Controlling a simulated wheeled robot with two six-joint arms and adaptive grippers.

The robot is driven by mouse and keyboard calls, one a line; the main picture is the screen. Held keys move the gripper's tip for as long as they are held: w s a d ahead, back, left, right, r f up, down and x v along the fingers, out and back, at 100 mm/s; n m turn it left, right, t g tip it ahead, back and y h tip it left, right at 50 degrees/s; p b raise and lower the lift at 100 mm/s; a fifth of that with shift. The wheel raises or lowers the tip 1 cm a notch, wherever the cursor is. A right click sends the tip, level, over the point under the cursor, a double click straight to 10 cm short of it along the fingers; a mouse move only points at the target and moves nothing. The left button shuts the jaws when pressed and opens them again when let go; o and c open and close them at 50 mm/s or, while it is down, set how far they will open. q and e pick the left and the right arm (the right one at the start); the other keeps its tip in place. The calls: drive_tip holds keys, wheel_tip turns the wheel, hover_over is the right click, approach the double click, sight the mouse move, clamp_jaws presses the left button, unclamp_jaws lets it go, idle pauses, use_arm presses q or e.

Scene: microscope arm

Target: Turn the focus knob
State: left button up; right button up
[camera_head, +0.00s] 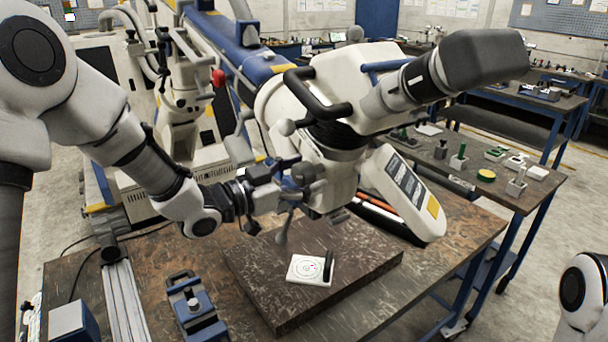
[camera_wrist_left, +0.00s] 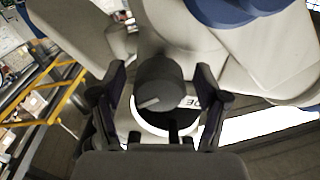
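The microscope head (camera_head: 330,110) is cream and dark grey and hangs over the bench on its arm. The focus knob (camera_wrist_left: 160,83) is a dark grey cylinder with a pale line on its face. My left gripper (camera_head: 288,178) is at the near left side of the microscope head. In the left wrist view my left gripper (camera_wrist_left: 160,72) is open, with one finger on each side of the knob and a visible gap at both sides. In the head view the gripper crowds the knob, and I cannot make out contact there. My right gripper is out of view.
A dark slab (camera_head: 350,250) lies on the bench with a white target plate (camera_head: 309,270) on it. A blue vise (camera_head: 193,305) stands at the front left. A white panel with a display (camera_head: 403,190) hangs right of the head. Side tables stand behind.

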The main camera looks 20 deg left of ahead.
use_arm(q)
drive_tip(key=v, duration=1.2)
drive_tip(key=shift+f, duration=0.1)
